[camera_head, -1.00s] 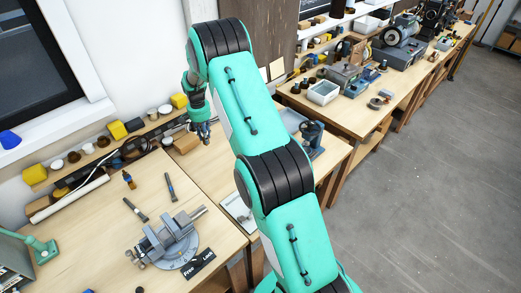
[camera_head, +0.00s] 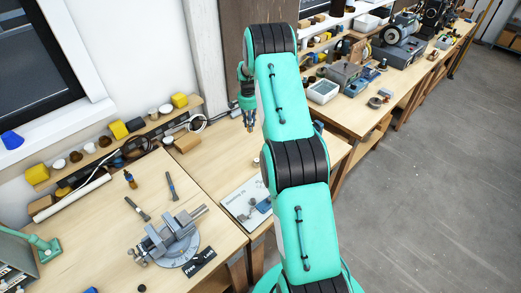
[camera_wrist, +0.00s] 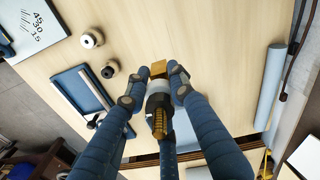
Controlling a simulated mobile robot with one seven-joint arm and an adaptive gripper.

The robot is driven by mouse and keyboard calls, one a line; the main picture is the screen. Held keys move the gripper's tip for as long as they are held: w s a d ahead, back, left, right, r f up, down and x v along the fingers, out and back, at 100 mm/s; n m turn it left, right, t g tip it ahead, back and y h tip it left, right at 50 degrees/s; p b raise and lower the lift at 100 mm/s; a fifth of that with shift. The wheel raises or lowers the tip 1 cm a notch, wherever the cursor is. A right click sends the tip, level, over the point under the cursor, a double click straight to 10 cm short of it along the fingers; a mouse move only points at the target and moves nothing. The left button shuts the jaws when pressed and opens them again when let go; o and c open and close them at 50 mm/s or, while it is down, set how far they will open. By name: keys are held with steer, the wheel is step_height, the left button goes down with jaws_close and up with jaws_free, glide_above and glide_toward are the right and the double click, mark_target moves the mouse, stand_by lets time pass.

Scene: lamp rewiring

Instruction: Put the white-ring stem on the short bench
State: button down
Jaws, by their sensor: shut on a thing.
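My gripper (camera_head: 249,122) is above the middle bench (camera_head: 215,160) in the head view. In the wrist view my gripper (camera_wrist: 156,88) is shut on a stem (camera_wrist: 159,122) with a brass threaded end, a dark collar and a pale white ring. A brass block-like end shows between the fingertips. The stem is off the bench top as far as I can tell; the exact gap is unclear. In the head view the stem is too small to make out. The frames do not make plain which bench is the short one.
Two small round knobs (camera_wrist: 100,54) and a blue tray (camera_wrist: 84,88) lie left of the stem in the wrist view. A printed sheet (camera_head: 246,203) lies at the bench's front. A vise (camera_head: 168,238) stands on the left bench. Bare wood lies right of the stem.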

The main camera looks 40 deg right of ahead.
glide_above(251, 145)
steer(key=shift+w+f+p, duration=0.15)
steer(key=shift+f+p, duration=0.2)
steer(key=shift+f, duration=2.75)
steer(key=shift+f, duration=1.9)
steer(key=shift+f, duration=0.1)
steer(key=c, duration=1.5)
jaws_free()
steer(key=shift+a, duration=0.1)
steer(key=shift+o, duration=0.2)
step_height(251, 145, up, 12)
steer(key=shift+w+r+b, duration=0.1)
steer(key=shift+b, duration=0.4)
